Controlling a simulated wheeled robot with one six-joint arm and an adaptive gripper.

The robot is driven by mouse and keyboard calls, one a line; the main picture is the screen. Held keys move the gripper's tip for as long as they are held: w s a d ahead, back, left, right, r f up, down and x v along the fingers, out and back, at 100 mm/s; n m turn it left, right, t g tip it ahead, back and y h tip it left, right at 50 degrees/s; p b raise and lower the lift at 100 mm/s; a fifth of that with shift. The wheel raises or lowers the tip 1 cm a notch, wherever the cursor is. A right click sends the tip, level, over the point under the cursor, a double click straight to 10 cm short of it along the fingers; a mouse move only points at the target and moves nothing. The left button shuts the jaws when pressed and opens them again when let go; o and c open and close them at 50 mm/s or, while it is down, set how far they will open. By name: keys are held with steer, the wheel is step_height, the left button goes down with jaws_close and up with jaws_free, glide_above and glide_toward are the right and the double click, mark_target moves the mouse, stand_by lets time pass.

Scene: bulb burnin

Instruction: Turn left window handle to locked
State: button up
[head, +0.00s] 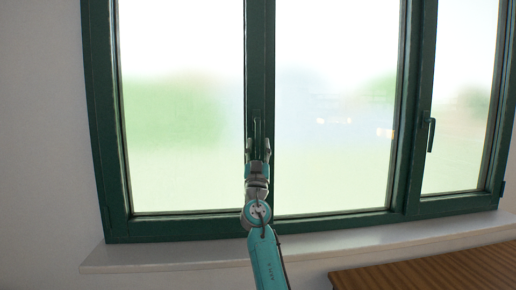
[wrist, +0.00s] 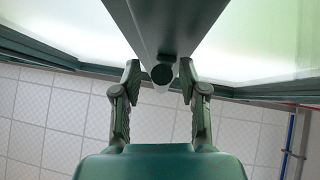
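The left window handle (head: 257,127) is dark green and sits on the middle upright of the green window frame. It looks upright in the head view, with its lower part partly hidden by my gripper (head: 257,146). In the wrist view, the dark round end of the handle (wrist: 162,74) shows between the two fingers of my gripper (wrist: 159,82). The fingers are open, one on each side, with a visible gap to the handle on both sides. Nothing is held.
A second handle (head: 430,135) is on the right window section. A pale sill (head: 170,254) runs below the window, and a brown slatted wooden surface (head: 430,274) is at the lower right. The wrist view shows a tiled ceiling (wrist: 60,115).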

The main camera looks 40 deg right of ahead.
steer(key=shift+a+f, duration=0.1)
steer(key=shift+f, duration=0.05)
steer(key=v, duration=1.1)
steer(key=shift+s+f, duration=0.25)
steer(key=shift+f, duration=0.05)
steer(key=shift+a, duration=0.15)
steer(key=s+a+f+n+y, duration=0.2)
steer(key=a+f+y, duration=0.15)
steer(key=f, duration=0.55)
steer(key=s+a+f+n+t+y, duration=0.1)
steer(key=s+a+f+n+y, duration=0.3)
steer(key=f, duration=0.6)
steer(key=s+a+f+y, duration=0.1)
steer(key=a+f+y, duration=0.3)
steer(key=f, duration=0.5)
steer(key=s+a+f+n+g+y, duration=0.15)
steer(key=s+a+f+y, duration=0.25)
steer(key=s+a+f, duration=0.85)
steer(key=s+a+g+y, duration=0.1)
steer(key=s+a+g, duration=0.1)
steer(key=s, duration=1.4)
steer(key=s+a+f+n+g+y, duration=0.1)
steer(key=s+a, duration=0.3)
steer(key=s, duration=1.2)
steer(key=shift+s+a+g+y, duration=0.25)
steer(key=shift+a+g+y, duration=0.1)
steer(key=shift+y, duration=0.4)
